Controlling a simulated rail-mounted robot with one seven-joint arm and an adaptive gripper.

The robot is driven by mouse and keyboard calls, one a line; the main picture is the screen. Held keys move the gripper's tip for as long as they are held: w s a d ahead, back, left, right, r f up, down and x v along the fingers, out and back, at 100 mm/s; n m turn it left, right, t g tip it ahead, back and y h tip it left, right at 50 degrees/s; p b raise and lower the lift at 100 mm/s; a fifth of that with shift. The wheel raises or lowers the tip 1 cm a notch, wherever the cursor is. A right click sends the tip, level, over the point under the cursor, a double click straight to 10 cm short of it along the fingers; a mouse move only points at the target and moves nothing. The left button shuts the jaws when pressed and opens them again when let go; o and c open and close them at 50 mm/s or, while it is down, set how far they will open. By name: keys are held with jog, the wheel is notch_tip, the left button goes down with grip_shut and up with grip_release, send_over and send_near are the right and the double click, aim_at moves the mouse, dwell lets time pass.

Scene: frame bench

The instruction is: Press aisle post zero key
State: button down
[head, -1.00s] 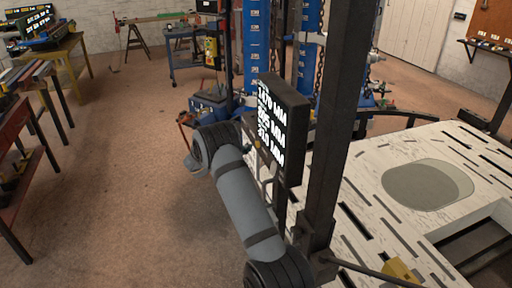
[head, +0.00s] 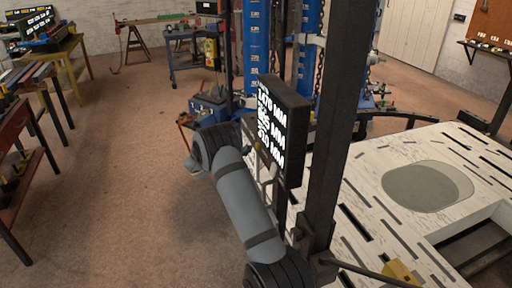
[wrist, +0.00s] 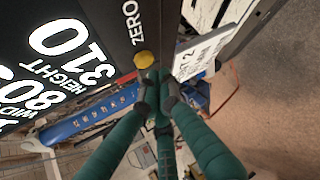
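The aisle post's black display box (head: 292,122) shows white millimetre readings. In the wrist view, its dark face (wrist: 112,22) carries the word ZERO, with a round yellow key (wrist: 144,60) just below that word. My gripper (wrist: 158,77) has green fingers with dark tips drawn together, holding nothing. The tips sit right beside the key in the wrist view; I cannot tell whether they touch it. In the head view my arm hides most of the gripper.
A dark upright post (head: 336,125) stands right of the display. A pale slotted bench (head: 365,165) fills the right side. A white label plate (wrist: 198,56) is right of the key. Blue columns (head: 257,45) stand behind. Open floor (head: 110,190) lies left.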

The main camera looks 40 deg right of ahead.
jog(key=shift+s+d+f+b, duration=0.1)
jog(key=shift+d+b, duration=0.2)
jog(key=shift+b, duration=0.25)
jog(key=shift+s+d+b, duration=0.3)
jog(key=shift+d+b, duration=0.25)
jog(key=shift+d, duration=0.1)
dwell(1.1)
jog(key=shift+a, duration=0.1)
jog(key=shift+w+a+b, duration=0.35)
jog(key=shift+a+b, duration=0.05)
jog(key=shift+a, duration=0.4)
jog(key=shift+a, duration=0.1)
jog(key=a, duration=0.1)
jog(key=w+a, duration=0.1)
jog(key=a, duration=0.1)
jog(key=w+a+b, duration=0.1)
jog(key=shift+a, duration=0.2)
jog(key=shift+s+d, duration=0.1)
dwell(0.5)
